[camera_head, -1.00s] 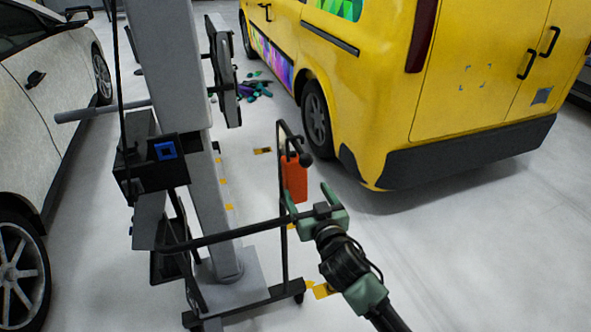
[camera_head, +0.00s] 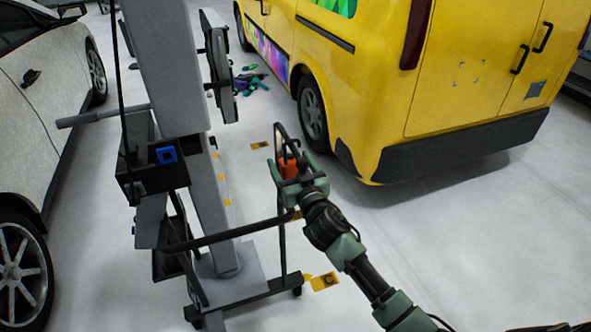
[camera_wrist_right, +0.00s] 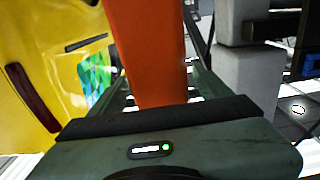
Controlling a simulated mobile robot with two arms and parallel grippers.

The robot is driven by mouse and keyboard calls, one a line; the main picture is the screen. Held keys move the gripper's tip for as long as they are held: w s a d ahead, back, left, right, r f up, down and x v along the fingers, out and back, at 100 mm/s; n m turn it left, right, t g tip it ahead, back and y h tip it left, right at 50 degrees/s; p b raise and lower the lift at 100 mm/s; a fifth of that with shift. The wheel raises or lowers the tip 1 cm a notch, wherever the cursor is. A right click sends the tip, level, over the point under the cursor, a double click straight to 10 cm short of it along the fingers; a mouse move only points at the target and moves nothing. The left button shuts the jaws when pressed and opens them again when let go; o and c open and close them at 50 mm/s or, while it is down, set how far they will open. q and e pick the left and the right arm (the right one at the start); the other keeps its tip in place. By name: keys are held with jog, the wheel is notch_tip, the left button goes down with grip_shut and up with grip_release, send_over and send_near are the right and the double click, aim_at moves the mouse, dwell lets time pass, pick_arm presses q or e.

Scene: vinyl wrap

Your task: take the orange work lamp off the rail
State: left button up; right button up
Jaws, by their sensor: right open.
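The orange work lamp (camera_head: 287,168) hangs at the upright of the cart's rail (camera_head: 281,235) in the head view, partly hidden by my right gripper. My right gripper (camera_head: 285,172) is open, with its green fingers around the lamp. In the right wrist view the lamp (camera_wrist_right: 150,50) fills the space in front of the palm, standing nearly upright between the fingers. Whether the fingers touch it cannot be told. My left gripper is not in view.
A grey column (camera_head: 170,70) on a wheeled base stands left of the lamp, with a black box (camera_head: 150,180) on it. A yellow van (camera_head: 380,90) stands behind at the right, and a white car (camera_head: 45,110) at the left.

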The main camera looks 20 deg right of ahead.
jog(key=shift+w+a, duration=0.1)
jog(key=shift+w, duration=1.3)
grip_shut()
jog(key=shift+r, duration=0.15)
jog(key=shift+r, duration=0.1)
